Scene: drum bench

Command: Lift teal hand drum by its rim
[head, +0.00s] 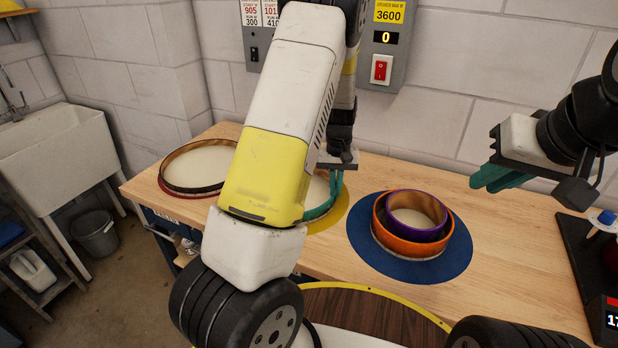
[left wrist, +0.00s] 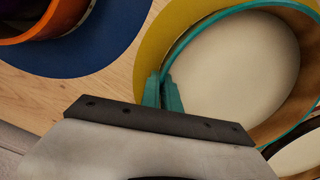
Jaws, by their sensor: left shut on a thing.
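The teal hand drum (head: 318,213) is on or just over a yellow round mat (head: 338,222), mostly hidden behind my left arm in the head view. The left wrist view shows its pale head and teal-edged wooden shell (left wrist: 238,65). My left gripper (head: 336,185) points down at the drum's right side. In the left wrist view its teal fingers (left wrist: 163,92) are shut on the rim. I cannot tell whether the drum is clear of the mat. My right gripper (head: 488,178) is in the air over the bench's right side, apart from the drums; its finger gap is unclear.
An orange drum (head: 388,238) with a purple drum (head: 418,213) inside it stands on a blue mat (head: 430,268) to the right. A dark-rimmed drum (head: 197,167) sits at the bench's left end. A switch panel (head: 384,45) is on the wall.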

